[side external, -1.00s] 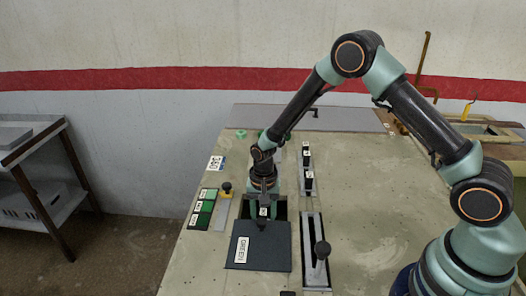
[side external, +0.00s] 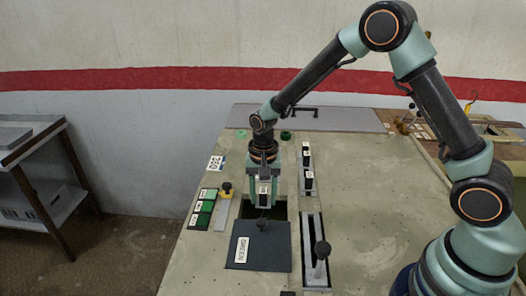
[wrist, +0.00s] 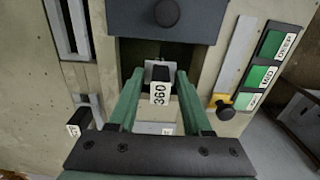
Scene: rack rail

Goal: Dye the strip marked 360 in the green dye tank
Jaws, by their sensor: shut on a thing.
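My gripper (side external: 263,203) is shut on the strip marked 360 (wrist: 160,93) and holds it above the green dye tank's opening (side external: 279,208). The strip's white 360 label and dark grip show between the fingers in the wrist view. The strip's lower part and its colour cannot be made out. The tank's dark lid (side external: 258,258), marked GREEN and fitted with a black knob, lies in front of the opening, which is dark inside. The lid also shows at the top of the wrist view (wrist: 200,20).
A shade card (side external: 202,209) with several green patches lies left of the tank, beside a yellow slider (side external: 226,188) with a black knob. Right of the tank are a rack rail (side external: 306,168) with labelled strips and a slotted plate (side external: 311,225) with a black-knobbed lever. The table's right side is clear.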

